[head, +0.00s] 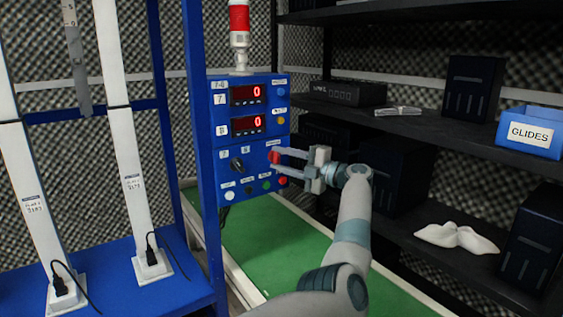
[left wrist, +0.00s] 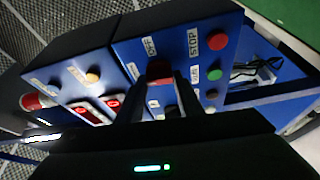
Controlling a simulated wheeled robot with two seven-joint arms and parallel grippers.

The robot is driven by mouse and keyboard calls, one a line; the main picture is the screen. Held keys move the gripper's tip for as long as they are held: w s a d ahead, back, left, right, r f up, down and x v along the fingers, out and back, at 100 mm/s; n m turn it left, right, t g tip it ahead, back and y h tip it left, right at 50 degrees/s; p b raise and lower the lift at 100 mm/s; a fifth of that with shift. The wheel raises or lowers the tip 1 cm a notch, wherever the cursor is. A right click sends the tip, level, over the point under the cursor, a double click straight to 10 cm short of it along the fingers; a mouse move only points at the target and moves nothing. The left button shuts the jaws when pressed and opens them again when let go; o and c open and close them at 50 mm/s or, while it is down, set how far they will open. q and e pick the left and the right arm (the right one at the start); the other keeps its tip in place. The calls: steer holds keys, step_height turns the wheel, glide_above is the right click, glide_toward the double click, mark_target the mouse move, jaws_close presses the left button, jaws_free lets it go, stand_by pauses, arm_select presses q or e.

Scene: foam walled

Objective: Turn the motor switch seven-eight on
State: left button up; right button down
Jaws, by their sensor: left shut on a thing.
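The blue control panel (head: 262,191) stands upright at the centre of the head view. On its right side is a red switch (head: 274,157), with a small label above it that is too small to read. The red switch also shows in the left wrist view (left wrist: 159,70), where an OFF label is beside it. My left gripper (head: 276,160) is shut on the red switch, one finger on each side of it. The fingers hide part of the switch, so its exact turn is hard to tell. My right gripper is not in view.
A black rotary knob (head: 238,165) sits left of the red switch. Two red displays (head: 247,95) reading 0 are above. Several buttons, including a red one (head: 282,181), line the bottom. Dark shelves with a blue GLIDES bin (head: 530,134) stand at the right.

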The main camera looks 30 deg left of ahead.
arm_select(q)
steer(key=shift+f+n+h, duration=0.1)
steer(key=shift+n+h, duration=0.2)
steer(key=shift+n, duration=0.3)
steer(key=o, duration=1.1)
steer(key=shift+d, duration=0.15)
steer(key=shift+d, duration=0.6)
steer(key=d+p, duration=0.1)
steer(key=d, duration=1.5)
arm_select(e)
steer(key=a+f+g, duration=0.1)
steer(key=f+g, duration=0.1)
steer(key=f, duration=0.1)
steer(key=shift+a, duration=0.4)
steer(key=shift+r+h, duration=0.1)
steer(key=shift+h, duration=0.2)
